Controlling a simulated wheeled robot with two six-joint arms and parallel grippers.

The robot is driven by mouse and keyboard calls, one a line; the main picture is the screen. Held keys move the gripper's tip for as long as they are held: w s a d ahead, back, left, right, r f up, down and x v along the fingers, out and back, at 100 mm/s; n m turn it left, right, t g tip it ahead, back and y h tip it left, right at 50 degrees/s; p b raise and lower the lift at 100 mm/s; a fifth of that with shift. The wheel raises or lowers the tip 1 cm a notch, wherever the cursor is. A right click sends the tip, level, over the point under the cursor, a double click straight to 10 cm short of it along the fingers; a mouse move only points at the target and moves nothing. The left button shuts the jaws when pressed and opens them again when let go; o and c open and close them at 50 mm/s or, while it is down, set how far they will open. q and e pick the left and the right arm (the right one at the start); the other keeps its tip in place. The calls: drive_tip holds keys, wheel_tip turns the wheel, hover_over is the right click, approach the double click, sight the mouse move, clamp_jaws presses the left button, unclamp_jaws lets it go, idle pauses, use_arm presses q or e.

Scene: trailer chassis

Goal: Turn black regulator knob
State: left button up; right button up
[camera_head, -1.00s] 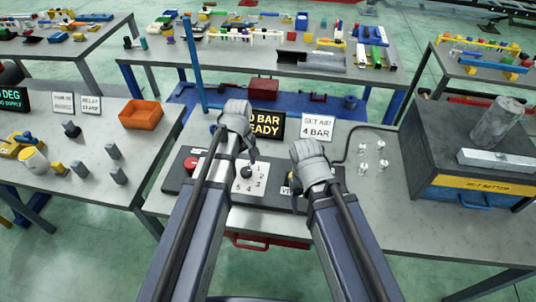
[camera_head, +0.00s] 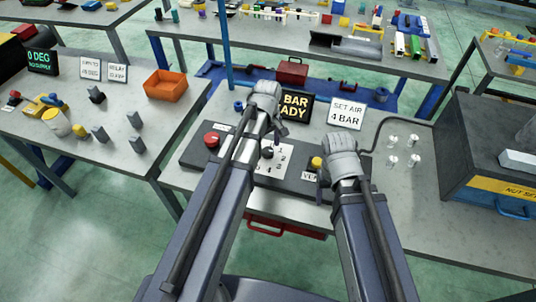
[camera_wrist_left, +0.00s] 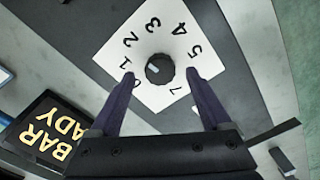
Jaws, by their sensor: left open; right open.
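The black regulator knob (camera_head: 267,152) sits on a white dial plate (camera_head: 281,165) with numbers, on a dark panel. In the left wrist view the knob (camera_wrist_left: 160,68) lies between the fingertips of my left gripper (camera_wrist_left: 160,76), with its light mark on the side of the 0 and 1. My left gripper (camera_head: 281,132) is open, fingers spread either side of the knob without visible contact; its height above the plate is unclear. My right gripper (camera_head: 323,178) is open near the yellow button (camera_head: 317,162), its fingers largely hidden.
A red button (camera_head: 212,140) is on the panel's left end. A BAR READY display (camera_head: 296,107) and a "SET AIR 4 BAR" sign (camera_head: 346,113) stand behind. White pegs (camera_head: 392,141) and a dark toolbox (camera_head: 490,140) are to the right. An orange bin (camera_head: 166,85) is on the left table.

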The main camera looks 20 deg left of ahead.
use_arm(q)
wheel_tip(320, 180, down, 2)
drive_tip(key=shift+f+b, duration=0.1)
drive_tip(key=shift+b, duration=0.55)
clamp_jaws()
